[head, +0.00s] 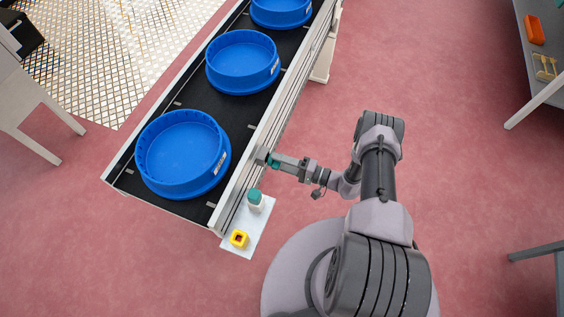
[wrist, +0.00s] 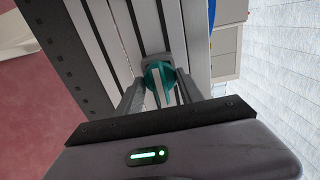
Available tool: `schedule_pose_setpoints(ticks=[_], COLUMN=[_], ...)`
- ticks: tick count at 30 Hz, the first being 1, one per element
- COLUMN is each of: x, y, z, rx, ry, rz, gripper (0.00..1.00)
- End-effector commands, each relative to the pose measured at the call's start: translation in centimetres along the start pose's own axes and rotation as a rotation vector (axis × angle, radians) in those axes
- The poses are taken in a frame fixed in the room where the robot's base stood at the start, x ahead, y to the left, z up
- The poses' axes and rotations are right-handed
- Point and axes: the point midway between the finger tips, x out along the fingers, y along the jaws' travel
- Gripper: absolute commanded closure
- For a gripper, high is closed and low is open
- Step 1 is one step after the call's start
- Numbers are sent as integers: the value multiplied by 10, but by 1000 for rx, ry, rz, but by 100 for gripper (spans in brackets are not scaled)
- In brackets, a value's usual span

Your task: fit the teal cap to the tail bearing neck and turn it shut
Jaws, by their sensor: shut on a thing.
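My gripper (head: 276,161) reaches left to the side of the conveyor and is shut on a teal cap (head: 272,162). In the wrist view the teal cap (wrist: 158,76) sits between the two fingers (wrist: 162,92), with a pale bar across its face. A grey bearing housing (head: 261,155) is fixed on the conveyor's side rail, directly beyond the cap. Its edge shows behind the cap in the wrist view (wrist: 156,59). The cap is at the housing and hides the neck. I cannot tell whether the cap is seated on the neck.
The black conveyor belt (head: 127,178) carries several blue round tubs (head: 183,153).

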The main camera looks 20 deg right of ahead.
Motion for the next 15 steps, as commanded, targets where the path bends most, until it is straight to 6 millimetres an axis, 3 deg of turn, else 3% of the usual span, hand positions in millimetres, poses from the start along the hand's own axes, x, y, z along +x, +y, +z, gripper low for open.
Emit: schedule_pose_setpoints(ticks=[11, 15], x=[9, 9], y=[0, 2], z=[0, 0], rx=[3, 86], ry=[0, 0], rz=[0, 0], gripper=[100, 100])
